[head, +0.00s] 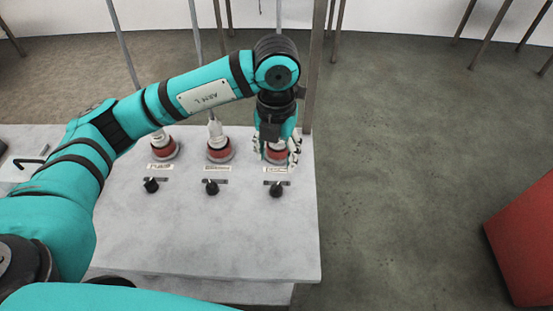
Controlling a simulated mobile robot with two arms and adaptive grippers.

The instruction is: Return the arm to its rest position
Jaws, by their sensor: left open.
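My left arm reaches in from the left across a pale table (230,245). My left gripper (280,157) points down at the table's right end, open. Its fingers are over or beside the rightmost of three red-and-white fittings (277,153) and partly hide it; I cannot tell whether they touch it. The middle fitting (219,152) and the left fitting (163,150) stand clear of the gripper. My right gripper is not in view.
Three black knobs, left (151,186), middle (211,188) and right (276,190), sit in front of the fittings, near small labels. A metal post (315,70) rises close to the gripper's right. A red block (523,240) stands far right; the floor between is clear.

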